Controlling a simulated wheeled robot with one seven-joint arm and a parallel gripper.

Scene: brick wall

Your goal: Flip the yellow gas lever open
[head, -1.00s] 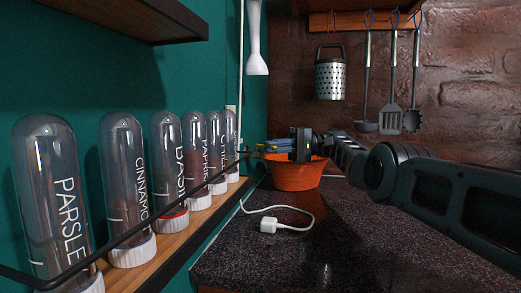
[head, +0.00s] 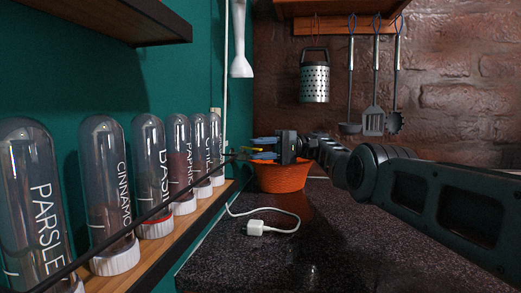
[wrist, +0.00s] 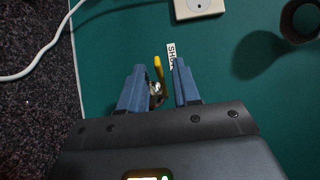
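The yellow gas lever (wrist: 158,68) shows in the wrist view between my gripper's two blue fingers. A shiny metal valve body (wrist: 156,94) sits below it, deeper between the fingers. In the head view the yellow lever (head: 252,149) is a small strip by the fingertips. My gripper (wrist: 159,66) is open, one finger on each side of the lever. I cannot tell whether either finger touches it. A white label (wrist: 171,54), partly hidden by the right finger, is on the green wall beside the lever. My gripper (head: 258,148) also shows above an orange bowl in the head view.
The orange bowl (head: 283,176) stands below my gripper on the dark counter (head: 290,250). A white cable (head: 256,228) lies there. Several spice jars (head: 103,180) stand on a railed shelf at left. A wall socket (wrist: 198,7) is near the lever.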

